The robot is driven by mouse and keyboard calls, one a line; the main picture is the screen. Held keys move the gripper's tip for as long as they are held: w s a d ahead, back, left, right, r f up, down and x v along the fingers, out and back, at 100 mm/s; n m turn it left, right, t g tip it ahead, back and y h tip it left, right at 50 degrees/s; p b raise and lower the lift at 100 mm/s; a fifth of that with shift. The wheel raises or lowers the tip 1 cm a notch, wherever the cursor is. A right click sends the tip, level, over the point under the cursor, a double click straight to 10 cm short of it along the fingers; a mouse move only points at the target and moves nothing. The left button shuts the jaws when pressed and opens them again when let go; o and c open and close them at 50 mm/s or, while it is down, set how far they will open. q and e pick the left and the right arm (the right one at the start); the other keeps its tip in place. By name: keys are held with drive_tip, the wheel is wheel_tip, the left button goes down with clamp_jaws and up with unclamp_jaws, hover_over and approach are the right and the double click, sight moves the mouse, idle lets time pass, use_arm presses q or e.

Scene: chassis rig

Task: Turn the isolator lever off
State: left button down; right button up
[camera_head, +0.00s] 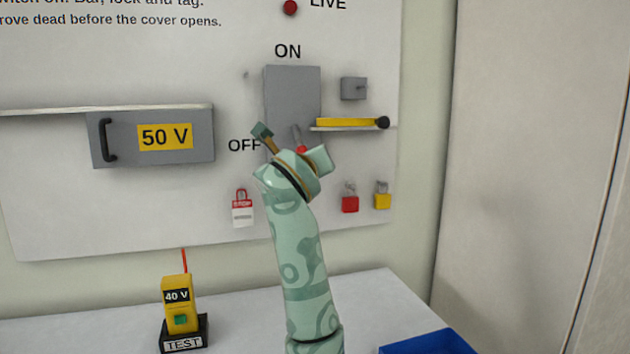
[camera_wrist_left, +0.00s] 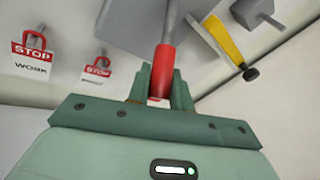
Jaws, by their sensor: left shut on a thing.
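The isolator (camera_head: 291,92) is a grey box on the white panel, with ON printed above it and OFF at its lower left. Its lever has a grey shaft and a red grip (camera_head: 301,149), low on the box and about level with the OFF label. In the left wrist view, the red grip (camera_wrist_left: 165,68) lies between the fingers of my left gripper (camera_wrist_left: 160,90), which is shut on it. In the head view, my left wrist hides part of the lever's lower end. My right gripper is in neither view.
A yellow bar with a black knob (camera_head: 382,123) lies on a small shelf right of the isolator. Red (camera_head: 350,204) and yellow (camera_head: 382,201) padlocks and a STOP tag (camera_head: 242,210) hang below. A yellow tester (camera_head: 180,302) stands on the bench; a blue bin (camera_head: 430,343) is at front right.

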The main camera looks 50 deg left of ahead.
use_arm(q)
drive_tip(key=shift+w+a+f+b, duration=0.15)
drive_tip(key=shift+f+b, duration=0.25)
drive_tip(key=shift+b, duration=0.05)
drive_tip(key=shift+r+t, duration=0.1)
drive_tip(key=shift+t, duration=0.2)
drive_tip(key=shift+r, duration=0.1)
drive_tip(key=c, duration=1.3)
unclamp_jaws()
drive_tip(key=shift+a, duration=0.1)
drive_tip(key=shift+o, duration=0.2)
